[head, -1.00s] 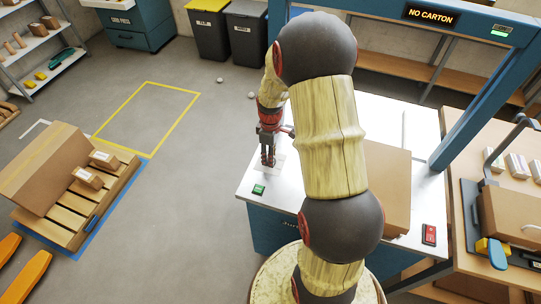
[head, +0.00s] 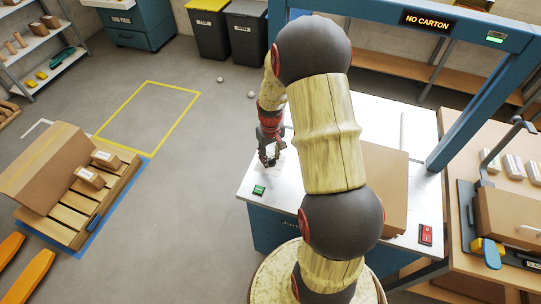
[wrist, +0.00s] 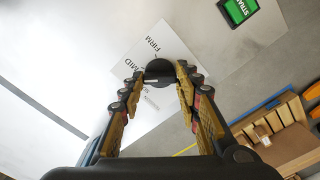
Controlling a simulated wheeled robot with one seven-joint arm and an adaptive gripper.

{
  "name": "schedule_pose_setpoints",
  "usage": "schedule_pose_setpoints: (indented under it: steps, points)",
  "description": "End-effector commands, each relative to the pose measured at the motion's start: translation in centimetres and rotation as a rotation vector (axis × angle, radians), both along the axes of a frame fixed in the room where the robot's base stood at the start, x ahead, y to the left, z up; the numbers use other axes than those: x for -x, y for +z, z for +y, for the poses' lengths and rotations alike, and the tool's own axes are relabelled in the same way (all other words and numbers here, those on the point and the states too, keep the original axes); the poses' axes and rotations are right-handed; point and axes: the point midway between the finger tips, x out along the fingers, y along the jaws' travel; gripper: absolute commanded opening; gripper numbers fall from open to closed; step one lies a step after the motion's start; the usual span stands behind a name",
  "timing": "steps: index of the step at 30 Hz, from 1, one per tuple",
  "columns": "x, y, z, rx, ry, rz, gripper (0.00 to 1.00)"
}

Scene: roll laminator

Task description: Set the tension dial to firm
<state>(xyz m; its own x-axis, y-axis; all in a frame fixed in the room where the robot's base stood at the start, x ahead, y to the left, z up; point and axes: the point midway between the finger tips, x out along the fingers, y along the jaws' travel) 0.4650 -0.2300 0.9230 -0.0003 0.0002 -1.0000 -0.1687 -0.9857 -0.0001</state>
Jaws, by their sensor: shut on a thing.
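The tension dial (wrist: 160,68) is a round black knob on a white label plate (wrist: 172,42) in the wrist view. The plate reads FIRM and MID; a third mark is partly covered and too small to read. A pale line on the knob points left, roughly toward MID. My gripper (wrist: 161,77) is shut on the dial, with one fingertip at each side of it. In the head view my gripper (head: 270,161) is at the left edge of the machine's white top (head: 265,178), and it hides the dial.
A green button (head: 259,190) labelled START is close to the dial. A red switch (head: 426,234) is at the front right. A carton (head: 385,185) lies on the top behind my arm. A pallet with boxes (head: 75,205) stands on the floor at left.

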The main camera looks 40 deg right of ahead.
Motion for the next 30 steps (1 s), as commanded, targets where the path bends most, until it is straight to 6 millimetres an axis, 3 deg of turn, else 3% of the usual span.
schedule_pose_setpoints:
  steps: [30]
  points:
    - [-0.03, 0.08, -0.01, 0.000, -0.964, -0.001, 0.08]
